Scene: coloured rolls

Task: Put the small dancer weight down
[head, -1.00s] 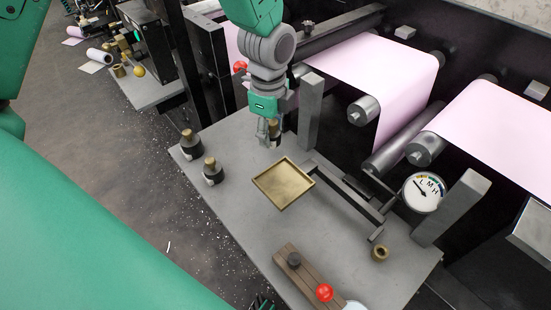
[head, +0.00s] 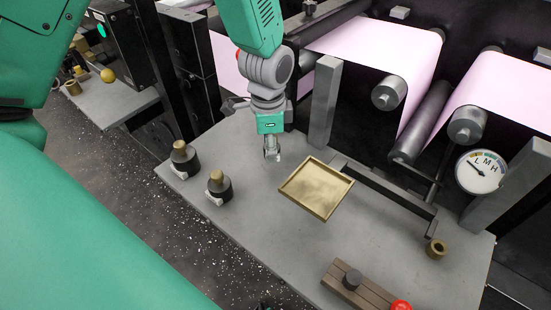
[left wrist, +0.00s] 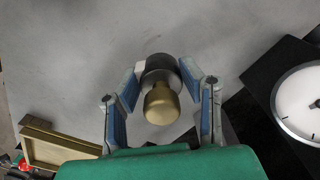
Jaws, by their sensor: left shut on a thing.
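My left gripper (head: 271,152) hangs over the grey bench, left of the upright post and behind the brass tray (head: 316,188). In the left wrist view its fingers (left wrist: 163,95) are shut around the small dancer weight (left wrist: 161,104), with a dark body, brass knob and white mark. In the head view the gripper hides most or all of this weight. I cannot tell whether its base touches the bench. Two other knobbed weights (head: 184,158) (head: 219,187) stand upright on the bench to the left. My right gripper is not in view.
Pink web runs over rollers behind.

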